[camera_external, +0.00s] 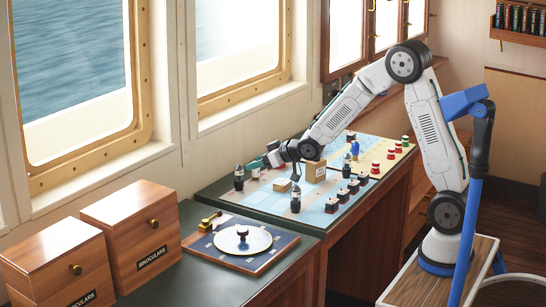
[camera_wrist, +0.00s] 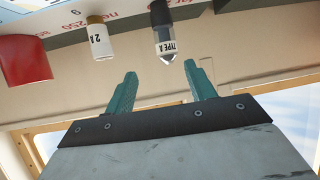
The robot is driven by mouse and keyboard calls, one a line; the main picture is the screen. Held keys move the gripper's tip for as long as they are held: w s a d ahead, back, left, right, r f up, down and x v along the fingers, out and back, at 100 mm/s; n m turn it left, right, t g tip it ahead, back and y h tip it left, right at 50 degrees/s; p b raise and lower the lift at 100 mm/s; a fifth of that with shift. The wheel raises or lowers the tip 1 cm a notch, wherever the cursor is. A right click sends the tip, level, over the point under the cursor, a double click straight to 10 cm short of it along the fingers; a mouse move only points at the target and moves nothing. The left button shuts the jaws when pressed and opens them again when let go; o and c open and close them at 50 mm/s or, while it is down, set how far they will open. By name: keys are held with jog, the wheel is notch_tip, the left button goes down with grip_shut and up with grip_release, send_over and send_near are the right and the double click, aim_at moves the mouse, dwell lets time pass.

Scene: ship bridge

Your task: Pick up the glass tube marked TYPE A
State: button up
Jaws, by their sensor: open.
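My gripper (camera_wrist: 160,80) is open and empty, with two green fingers apart. In the external view my gripper (camera_external: 256,164) is low over the far left part of the chart table. A dark-topped tube (camera_external: 239,178) stands just left of it; its label cannot be read there.
In the wrist view a small white-labelled container (camera_wrist: 98,40) and a red object (camera_wrist: 22,62) are beside the tube. Wooden binoculars boxes (camera_external: 136,232) stand at left, near the windows.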

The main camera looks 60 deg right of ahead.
aim_at(239, 177)
jog(key=shift+x, duration=1.2)
jog(key=x, duration=0.5)
jog(key=a+x, duration=0.1)
jog(key=x, duration=0.1)
jog(key=shift+w+a+f, duration=0.1)
jog(key=shift+w+f, duration=0.05)
jog(key=shift+f, duration=0.3)
jog(key=shift+c, duration=0.3)
jog(key=c, duration=1)
